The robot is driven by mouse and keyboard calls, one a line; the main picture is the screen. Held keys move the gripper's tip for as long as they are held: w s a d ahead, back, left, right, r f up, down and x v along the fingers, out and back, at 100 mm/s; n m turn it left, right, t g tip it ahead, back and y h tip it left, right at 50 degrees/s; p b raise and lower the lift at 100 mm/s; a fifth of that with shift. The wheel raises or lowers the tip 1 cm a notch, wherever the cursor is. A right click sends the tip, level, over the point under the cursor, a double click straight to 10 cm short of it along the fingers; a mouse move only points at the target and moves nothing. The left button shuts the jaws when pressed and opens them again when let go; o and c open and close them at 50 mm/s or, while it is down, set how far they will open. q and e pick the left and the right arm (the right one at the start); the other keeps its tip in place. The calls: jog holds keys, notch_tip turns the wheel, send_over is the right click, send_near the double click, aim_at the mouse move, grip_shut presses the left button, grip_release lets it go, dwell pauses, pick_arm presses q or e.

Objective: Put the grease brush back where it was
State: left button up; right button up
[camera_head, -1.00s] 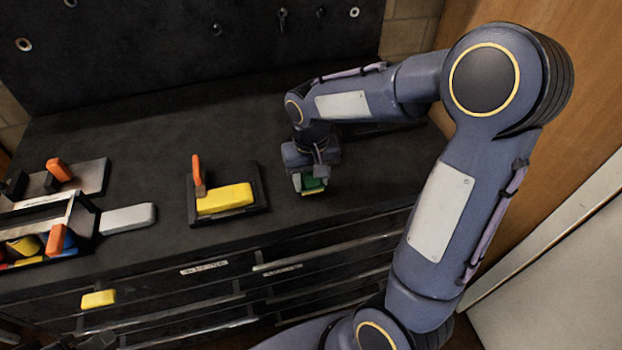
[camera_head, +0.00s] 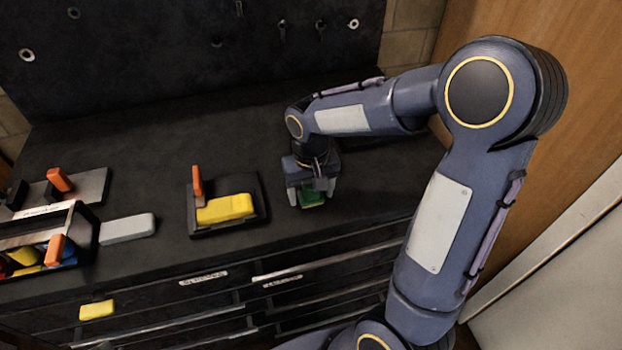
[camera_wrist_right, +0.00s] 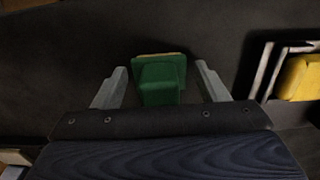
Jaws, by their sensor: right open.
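A green block-like piece with a pale tan edge (camera_head: 313,200), which appears to be the grease brush, is at the black bench top, right of the black tray. My right gripper (camera_head: 312,191) points down over it, with one finger on each side. In the right wrist view the green piece (camera_wrist_right: 160,80) sits between the open fingers (camera_wrist_right: 161,70), with a gap on both sides. Its underside and whether it rests flat are hidden. My left gripper is not in view.
A black tray (camera_head: 256,216) holds a yellow block (camera_head: 225,209) and an orange-handled tool (camera_head: 198,186). Further left are a grey block (camera_head: 127,229), a filled caddy (camera_head: 92,238) and a grey plate (camera_head: 92,187). A dark pegboard (camera_head: 150,60) stands behind. Bench between tray and gripper is clear.

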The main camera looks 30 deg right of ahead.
notch_tip(320, 180, up, 12)
jog(key=shift+f, duration=0.2)
jog(key=shift+s+r, duration=0.25)
jog(key=s+a+f+t+y, duration=0.1)
jog(key=s+a+t+y, duration=0.1)
jog(key=s, duration=0.6)
jog(key=s+a+f+n+t+y, duration=0.1)
jog(key=s+a+f+t, duration=0.1)
jog(key=s, duration=0.6)
jog(key=shift+s+t+y, duration=0.2)
jog(key=shift+t+y, duration=0.2)
jog(key=shift+t, duration=0.4)
